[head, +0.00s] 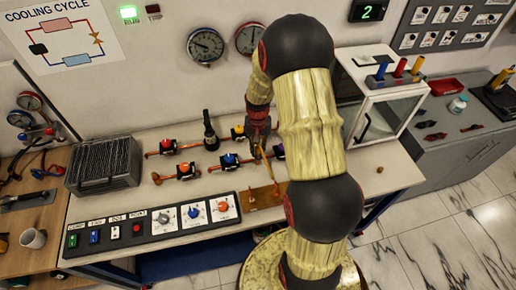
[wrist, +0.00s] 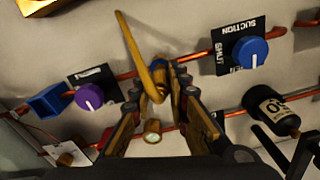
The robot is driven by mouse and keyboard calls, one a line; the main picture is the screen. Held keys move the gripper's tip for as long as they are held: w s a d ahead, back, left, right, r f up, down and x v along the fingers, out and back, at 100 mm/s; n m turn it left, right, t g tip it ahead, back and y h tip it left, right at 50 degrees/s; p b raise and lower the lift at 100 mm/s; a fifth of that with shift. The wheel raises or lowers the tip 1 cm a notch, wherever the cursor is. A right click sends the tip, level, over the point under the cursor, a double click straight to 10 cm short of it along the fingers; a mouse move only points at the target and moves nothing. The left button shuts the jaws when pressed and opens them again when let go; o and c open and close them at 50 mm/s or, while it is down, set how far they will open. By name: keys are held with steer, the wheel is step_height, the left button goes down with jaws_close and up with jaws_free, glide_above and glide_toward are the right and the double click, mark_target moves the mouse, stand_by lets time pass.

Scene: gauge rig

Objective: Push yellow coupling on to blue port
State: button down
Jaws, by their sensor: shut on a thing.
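My gripper (head: 259,142) is above the right part of the bench; in the wrist view (wrist: 156,92) its fingers are shut on a yellow hose end, taken as the yellow coupling (wrist: 157,78). The yellow hose (wrist: 131,38) runs from it toward the top left and also shows in the head view (head: 265,160). A round brass end (wrist: 152,130) shows between the fingers. A blue block (wrist: 48,102) sits on the copper pipe left of the purple knob, apart from the gripper; I cannot tell whether it is the blue port. The fingers partly hide the coupling.
A purple knob (wrist: 90,97) is left of the gripper and a blue suction knob (wrist: 250,53) is right. A black bottle (head: 210,130) stands among the valves. The control panel (head: 150,223) lies along the front edge. A white glass-fronted cabinet (head: 385,105) stands right of my arm.

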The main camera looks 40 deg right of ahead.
steer(key=shift+f+b, duration=0.55)
steer(key=shift+f, duration=0.5)
stand_by(0.4)
steer(key=c, duration=1.9)
jaws_free()
steer(key=shift+o, duration=1.1)
steer(key=o, duration=0.4)
steer(key=shift+c, duration=0.2)
step_height(320, 180, up, 12)
